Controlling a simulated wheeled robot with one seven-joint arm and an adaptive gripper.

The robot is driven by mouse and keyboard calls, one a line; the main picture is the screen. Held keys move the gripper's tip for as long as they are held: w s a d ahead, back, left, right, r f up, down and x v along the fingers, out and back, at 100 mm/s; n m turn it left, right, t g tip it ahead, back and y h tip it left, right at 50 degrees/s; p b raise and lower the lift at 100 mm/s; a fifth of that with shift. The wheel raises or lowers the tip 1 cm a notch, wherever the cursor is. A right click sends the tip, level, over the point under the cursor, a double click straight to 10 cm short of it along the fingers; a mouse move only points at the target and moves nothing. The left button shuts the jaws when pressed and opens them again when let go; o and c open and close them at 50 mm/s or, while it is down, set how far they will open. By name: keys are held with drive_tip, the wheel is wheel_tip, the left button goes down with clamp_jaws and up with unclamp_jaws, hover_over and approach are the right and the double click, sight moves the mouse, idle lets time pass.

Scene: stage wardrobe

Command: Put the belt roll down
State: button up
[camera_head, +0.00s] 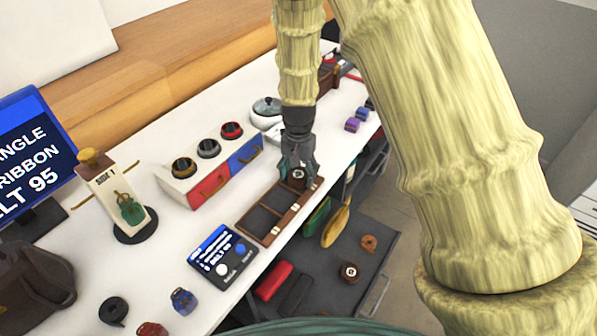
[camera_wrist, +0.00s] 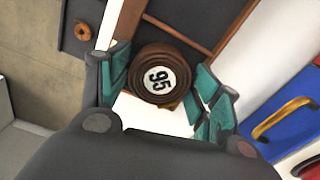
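The belt roll (camera_wrist: 160,74) is a dark brown coil with a white "95" label, face up in the wrist view. It also shows small between my fingers in the head view (camera_head: 298,174). My gripper (camera_head: 298,172) points down with its teal fingers on both sides of the roll, apparently shut on it. The wooden tray (camera_head: 258,239), with dark compartments and pale tags along its front, lies beneath. The roll is over the tray's far end; whether it touches the tray is hard to tell.
A drawer box (camera_head: 200,187) with red and blue fronts lies behind. Below the table edge, a grey cart (camera_head: 330,300) holds another roll (camera_head: 349,272) and an orange-brown ring (camera_head: 369,243).

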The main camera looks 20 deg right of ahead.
sight(298, 174)
drive_tip(key=shift+o, duration=0.3)
drive_tip(key=shift+r, duration=0.1)
wheel_tip(298, 174, up, 12)
drive_tip(key=shift+b, duration=0.3)
idle(0.4)
